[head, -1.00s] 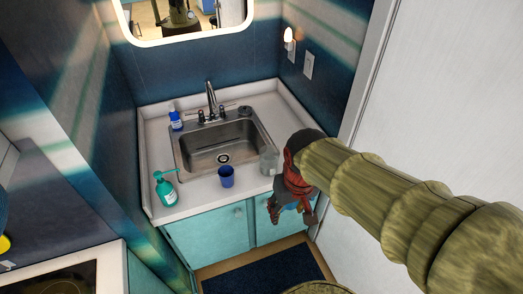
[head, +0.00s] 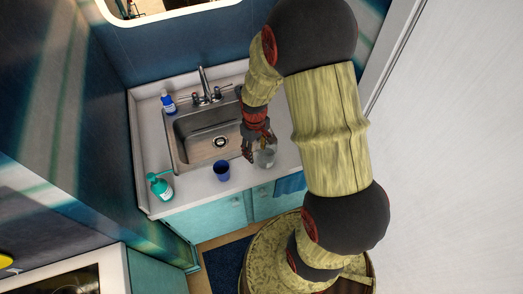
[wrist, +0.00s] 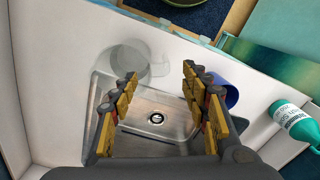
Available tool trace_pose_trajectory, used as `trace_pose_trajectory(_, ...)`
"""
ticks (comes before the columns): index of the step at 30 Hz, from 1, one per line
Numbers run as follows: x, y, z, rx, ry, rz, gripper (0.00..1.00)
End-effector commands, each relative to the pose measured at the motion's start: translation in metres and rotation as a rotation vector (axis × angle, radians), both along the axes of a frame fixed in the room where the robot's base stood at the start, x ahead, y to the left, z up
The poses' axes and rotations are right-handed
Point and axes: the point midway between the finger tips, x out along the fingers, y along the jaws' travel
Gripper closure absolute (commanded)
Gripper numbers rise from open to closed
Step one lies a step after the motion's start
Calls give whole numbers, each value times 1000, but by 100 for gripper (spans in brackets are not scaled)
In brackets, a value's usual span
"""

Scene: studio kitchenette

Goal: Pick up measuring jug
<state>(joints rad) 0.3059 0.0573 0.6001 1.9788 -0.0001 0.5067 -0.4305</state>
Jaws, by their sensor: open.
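The measuring jug (head: 265,158) is clear and see-through. It stands on the white counter at the front right of the sink. In the wrist view the jug (wrist: 122,58) is just beyond the left fingertip, its handle side towards the gap between the fingers. My gripper (head: 250,150) is open and empty, pointing down beside the jug on its left in the head view. In the wrist view its fingers (wrist: 161,74) stand apart over the sink's edge. I cannot tell whether a finger touches the jug.
A dark blue cup (head: 222,171) stands left of the jug; in the wrist view the cup (wrist: 231,96) is partly behind the right finger. The steel sink (head: 208,146) and faucet (head: 206,84) lie behind. A teal soap bottle (head: 160,186) and blue-white bottle (head: 168,103) stand left.

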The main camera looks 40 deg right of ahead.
Motion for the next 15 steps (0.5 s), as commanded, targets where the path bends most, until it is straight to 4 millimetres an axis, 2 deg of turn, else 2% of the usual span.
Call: trace_pose_trajectory(15, 0, 0, -46, 0, 1, 12, 54)
